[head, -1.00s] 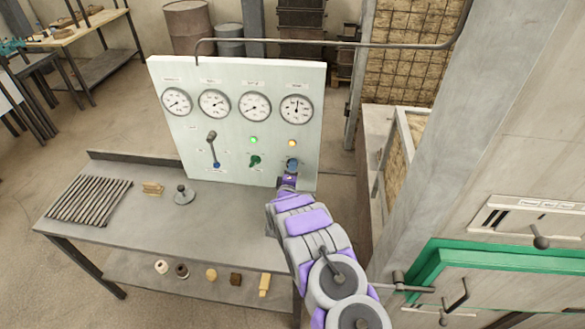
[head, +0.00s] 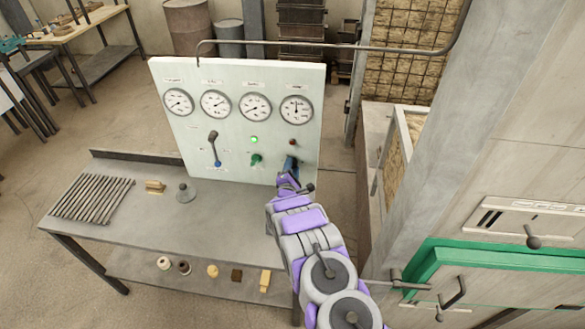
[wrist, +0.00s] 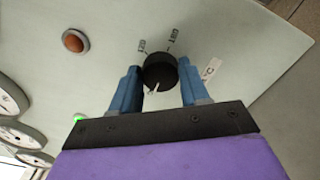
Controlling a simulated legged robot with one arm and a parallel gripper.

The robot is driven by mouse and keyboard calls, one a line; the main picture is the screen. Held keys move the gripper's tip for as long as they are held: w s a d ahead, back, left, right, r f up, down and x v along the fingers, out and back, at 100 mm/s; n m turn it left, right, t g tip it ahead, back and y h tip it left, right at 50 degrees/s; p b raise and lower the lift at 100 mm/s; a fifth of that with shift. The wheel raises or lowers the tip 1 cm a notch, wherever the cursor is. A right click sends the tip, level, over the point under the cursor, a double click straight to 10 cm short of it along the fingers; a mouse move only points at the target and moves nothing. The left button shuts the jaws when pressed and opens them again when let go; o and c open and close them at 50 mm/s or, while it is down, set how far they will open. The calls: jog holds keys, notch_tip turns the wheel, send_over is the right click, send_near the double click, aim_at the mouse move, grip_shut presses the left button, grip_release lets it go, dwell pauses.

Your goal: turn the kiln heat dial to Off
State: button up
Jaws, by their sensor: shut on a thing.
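The heat dial is a black round knob (wrist: 159,72) on the pale control panel (head: 235,130), seen in the wrist view with small printed marks around it. A light pointer mark shows on its lower part; the labels are too blurred to read surely. My gripper (wrist: 158,84) has its blue fingers on both sides of the knob and is shut on it. In the head view my gripper (head: 290,165) is at the panel's lower right and hides the knob.
A red lamp (wrist: 75,41) beside the dial looks unlit. A green lamp (head: 254,140) is lit above a green knob (head: 256,159). A lever (head: 215,148) and several gauges sit on the panel. A metal table (head: 150,220) with rods stands below.

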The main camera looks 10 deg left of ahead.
jog(key=shift+s+a+f, duration=0.15)
jog(key=shift+a+f, duration=0.05)
jog(key=o, duration=1.1)
jog(key=shift+a, duration=0.2)
jog(key=shift+c, duration=0.2)
jog(key=shift+d, duration=0.1)
jog(key=shift+d, duration=0.1)
jog(key=s, duration=1.7)
jog(key=shift+a, duration=0.45)
